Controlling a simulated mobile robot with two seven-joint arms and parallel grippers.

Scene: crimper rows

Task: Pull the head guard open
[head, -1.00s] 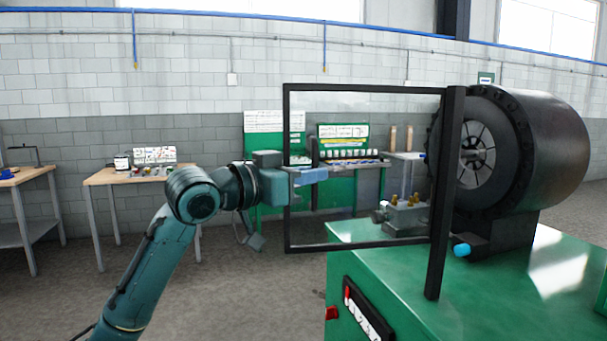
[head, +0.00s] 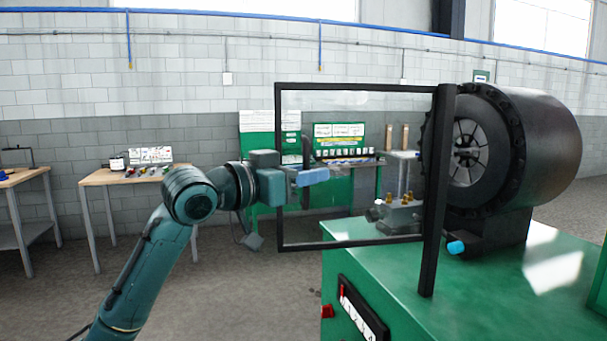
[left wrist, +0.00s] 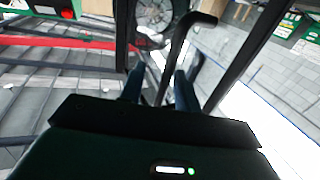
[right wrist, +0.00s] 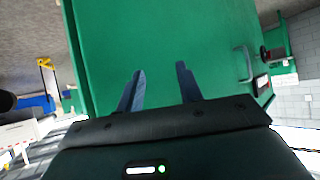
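The head guard is a clear panel in a black frame (head: 357,87), hung on a black post beside the round crimper head (head: 465,155). It stands out to the left of the head. My left gripper (head: 318,176) is at the guard's free left edge, with its blue fingers by a dark upright handle (head: 306,152). In the left wrist view, the black handle (left wrist: 178,55) runs between the two fingers (left wrist: 160,82), which stand apart; contact is unclear. My right gripper (right wrist: 160,75) is open and empty, facing a green panel; it is not in the head view.
The green machine base (head: 500,265) fills the lower right. A grey block with brass fittings (head: 400,215) shows behind the guard. A wooden table (head: 125,175) and a green-backed bench (head: 340,135) stand by the wall. The floor left of the guard is open.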

